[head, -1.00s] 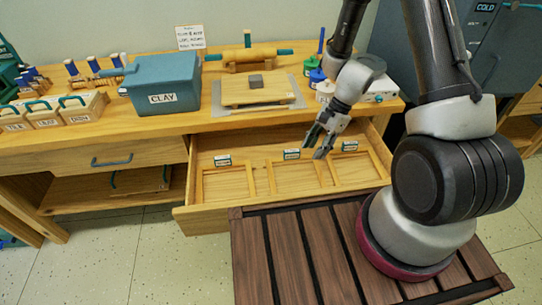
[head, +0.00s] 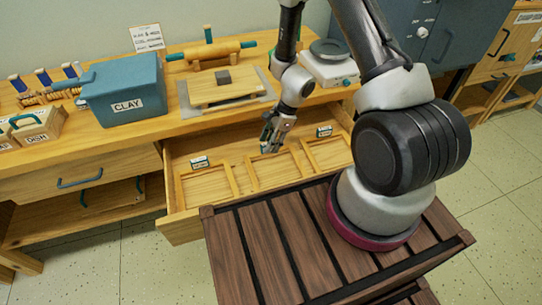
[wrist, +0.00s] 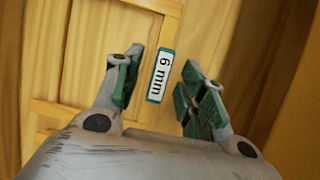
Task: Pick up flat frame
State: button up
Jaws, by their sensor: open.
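Three flat wooden frames lie side by side in the open drawer: the left frame (head: 233,180), the middle frame (head: 252,176) and the right frame (head: 309,160). Small tags show at the back of the left and right frames; the middle one's tag is hidden in the head view. My gripper (head: 270,147) is over the back edge of the middle frame, pointing down. Whether the fingers touch the wood cannot be told.
The open drawer (head: 180,228) has raised wooden walls around the frames. On the bench above stand a blue clay box (head: 125,90), a board (head: 225,90), a rolling pin (head: 212,54) and a white scale (head: 329,66). My slatted base is close in front.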

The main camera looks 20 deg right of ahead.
jog(key=shift+x, duration=0.85)
grip_shut()
jog(key=shift+r, duration=0.1)
